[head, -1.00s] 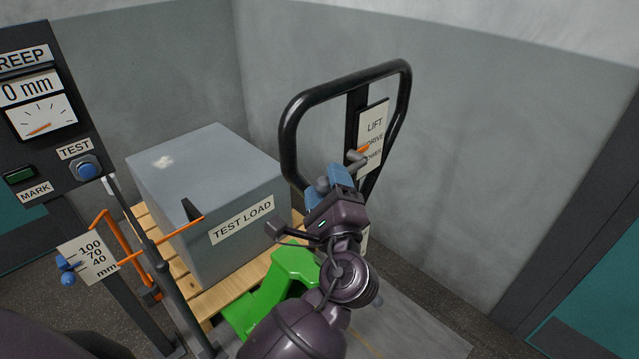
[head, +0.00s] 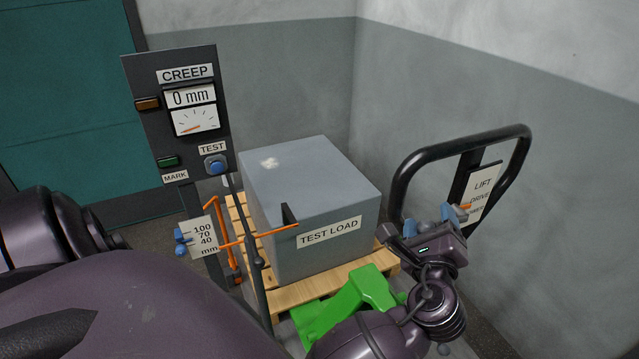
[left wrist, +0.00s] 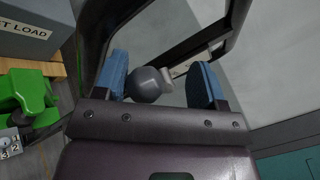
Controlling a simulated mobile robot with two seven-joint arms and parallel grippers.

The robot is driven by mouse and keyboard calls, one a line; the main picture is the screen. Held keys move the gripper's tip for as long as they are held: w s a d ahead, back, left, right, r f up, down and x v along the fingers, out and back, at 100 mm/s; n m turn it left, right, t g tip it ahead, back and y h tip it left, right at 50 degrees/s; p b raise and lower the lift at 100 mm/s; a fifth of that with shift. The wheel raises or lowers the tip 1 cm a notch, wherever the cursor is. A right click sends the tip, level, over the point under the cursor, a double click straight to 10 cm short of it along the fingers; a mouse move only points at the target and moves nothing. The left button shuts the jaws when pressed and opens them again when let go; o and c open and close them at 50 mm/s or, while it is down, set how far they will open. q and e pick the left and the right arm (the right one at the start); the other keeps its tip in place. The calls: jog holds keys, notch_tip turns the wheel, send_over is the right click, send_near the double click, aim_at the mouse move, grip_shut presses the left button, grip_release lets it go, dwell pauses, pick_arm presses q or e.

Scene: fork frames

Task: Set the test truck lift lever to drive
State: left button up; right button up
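The truck's lift lever shows in the left wrist view as a dark round knob (left wrist: 148,84) with a pale stem. In the head view its orange pointer (head: 462,207) lies beside the lower part of the LIFT/DRIVE label plate (head: 483,190); the exact line cannot be told, and my gripper partly hides the lowest word. My left gripper (head: 428,221) is at the lever. In the left wrist view its blue fingers (left wrist: 162,82) stand apart with the knob between them, nearer the left finger. Contact cannot be told. My right gripper is not in view.
The black loop handle (head: 455,145) rises around the label plate. A grey test load (head: 300,190) sits on a wooden pallet (head: 300,290) over the green truck part (head: 345,305). The creep panel (head: 150,115) and an orange gauge arm (head: 265,235) stand left. A wall is close behind.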

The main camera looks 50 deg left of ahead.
pick_arm(q)
jog(key=shift+w+d+r+m+g+h+p, duration=0.15)
jog(key=shift+r+m+p, duration=0.25)
jog(key=shift+p, duration=0.2)
jog(key=shift+w+r+m+g+h+p, duration=0.15)
jog(key=shift+r+m+p, duration=0.15)
jog(key=shift+r+p, duration=0.25)
jog(key=shift+s+d+p, duration=0.1)
jog(key=shift+s+p, duration=0.05)
jog(key=shift+p, duration=0.2)
jog(key=v, duration=1.1)
jog(key=s+a+f+n+g+h, duration=0.1)
jog(key=a+f+n+h, duration=0.2)
jog(key=f, duration=0.6)
jog(key=s+a+f+n+g+h, duration=0.1)
jog(key=a+f+n+h, duration=0.2)
jog(key=f, duration=0.5)
jog(key=s+a+f+n+g+h+b, duration=0.1)
jog(key=s+a+f+n+h, duration=0.3)
jog(key=s+a+f+n, duration=0.4)
jog(key=shift+s+f+n+b, duration=0.2)
jog(key=shift+f+n+b, duration=1)
jog(key=shift+n, duration=1.8)
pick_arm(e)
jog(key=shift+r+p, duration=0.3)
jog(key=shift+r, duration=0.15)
pick_arm(q)
jog(key=shift+f, duration=0.3)
